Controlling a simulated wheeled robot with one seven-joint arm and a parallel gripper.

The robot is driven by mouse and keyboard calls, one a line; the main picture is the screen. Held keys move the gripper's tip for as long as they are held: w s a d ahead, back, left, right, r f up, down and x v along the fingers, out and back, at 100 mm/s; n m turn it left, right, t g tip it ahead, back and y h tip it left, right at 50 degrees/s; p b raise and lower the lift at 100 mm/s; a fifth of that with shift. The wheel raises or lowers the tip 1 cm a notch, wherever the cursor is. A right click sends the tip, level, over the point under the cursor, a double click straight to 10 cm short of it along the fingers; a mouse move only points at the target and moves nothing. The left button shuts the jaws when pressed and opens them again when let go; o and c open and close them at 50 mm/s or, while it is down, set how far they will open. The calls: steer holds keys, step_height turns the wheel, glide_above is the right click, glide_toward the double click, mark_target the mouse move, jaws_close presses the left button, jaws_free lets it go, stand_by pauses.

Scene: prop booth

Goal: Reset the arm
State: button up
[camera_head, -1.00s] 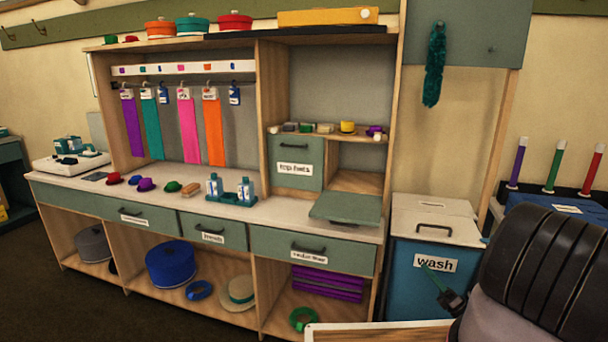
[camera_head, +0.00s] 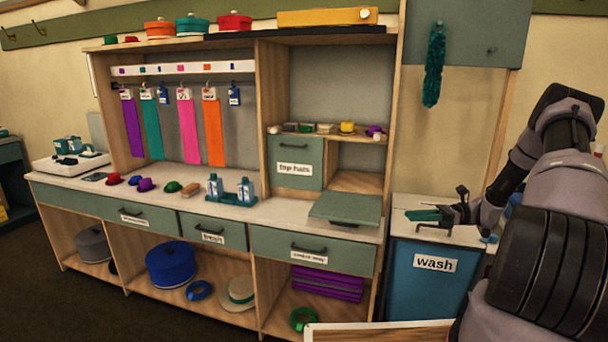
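My gripper (camera_head: 428,214) is at the right, over the pale top of the blue wash bin (camera_head: 428,284). It points left, with narrow teal parts at its tip and a dark bracket standing up behind them. The teal parts lie close together and are small, so I cannot tell whether the gripper is open or shut, or whether anything is in it. My arm comes in from the right edge, bent, and hides part of the wall and the area right of the bin.
A counter (camera_head: 275,216) with a teal bottle caddy (camera_head: 232,196) and small coloured hats runs left of the bin. A flat green-grey panel (camera_head: 345,208) lies near its right end. A teal feather boa (camera_head: 433,66) hangs above the bin. A wood-topped edge (camera_head: 380,331) is at the bottom.

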steer(key=s+a+r+n+h, duration=0.3)
steer(key=r+h, duration=0.1)
steer(key=r, duration=0.4)
steer(key=s+a+r+n+h, duration=0.2)
steer(key=s+r+n+h, duration=0.15)
steer(key=r, duration=0.35)
steer(key=s+a+r+n+h, duration=0.3)
steer(key=s+r+h, duration=0.1)
steer(key=r, duration=0.4)
steer(key=s+a+r+n+t+h, duration=0.1)
steer(key=s+r+n+t+h, duration=0.3)
steer(key=s+r+t, duration=0.3)
steer(key=s+r+n, duration=0.1)
steer(key=s+r, duration=0.3)
steer(key=s, duration=0.4)
steer(key=shift+a+r+t, duration=0.15)
steer(key=shift+r+t, duration=0.15)
steer(key=shift+r, duration=0.05)
steer(key=shift+a+n, duration=0.1)
steer(key=shift+n, duration=0.25)
